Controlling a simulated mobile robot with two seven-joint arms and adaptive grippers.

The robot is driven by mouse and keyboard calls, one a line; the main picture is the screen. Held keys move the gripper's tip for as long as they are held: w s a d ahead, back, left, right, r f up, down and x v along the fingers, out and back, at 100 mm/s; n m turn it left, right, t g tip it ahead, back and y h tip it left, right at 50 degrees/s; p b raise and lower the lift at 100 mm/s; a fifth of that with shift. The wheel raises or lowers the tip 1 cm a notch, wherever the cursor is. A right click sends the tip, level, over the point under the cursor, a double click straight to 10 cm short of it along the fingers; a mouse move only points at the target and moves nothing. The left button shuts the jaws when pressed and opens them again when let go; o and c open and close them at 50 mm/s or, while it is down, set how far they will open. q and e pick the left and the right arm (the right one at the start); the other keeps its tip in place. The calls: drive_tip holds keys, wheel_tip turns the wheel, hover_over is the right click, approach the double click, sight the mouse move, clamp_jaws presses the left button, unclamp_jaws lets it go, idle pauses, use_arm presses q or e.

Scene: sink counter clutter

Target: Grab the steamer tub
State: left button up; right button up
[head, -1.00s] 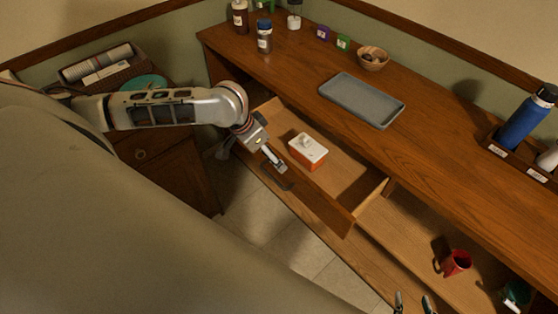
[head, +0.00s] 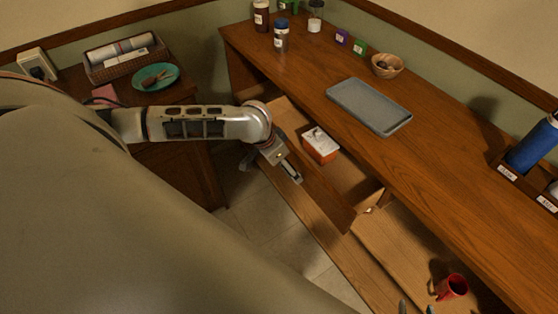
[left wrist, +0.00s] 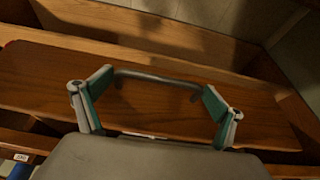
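An orange tub with a white top (head: 320,146) sits inside the open drawer (head: 362,178) below the counter. I take it for the steamer tub. My left gripper (head: 291,172) is at the drawer's front, outside the drawer and apart from the tub. In the left wrist view my left gripper (left wrist: 155,108) has its fingers spread wide, with a curved grey drawer handle (left wrist: 155,77) just beyond and between them. Contact with the handle cannot be told. Two separated fingertips of my right gripper (head: 416,308) show at the bottom edge, empty.
The counter holds a grey tray (head: 352,90), a wicker bowl (head: 386,72), several jars and a blue bottle (head: 533,146). A red mug (head: 452,286) stands in a lower space at right. A side cabinet holds a teal plate (head: 166,70) and a basket (head: 93,70). Tiled floor (head: 262,215) is clear.

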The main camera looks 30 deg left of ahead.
use_arm(q)
drive_tip(key=c, duration=0.7)
drive_tip(key=o, duration=1.1)
drive_tip(key=shift+r, duration=0.1)
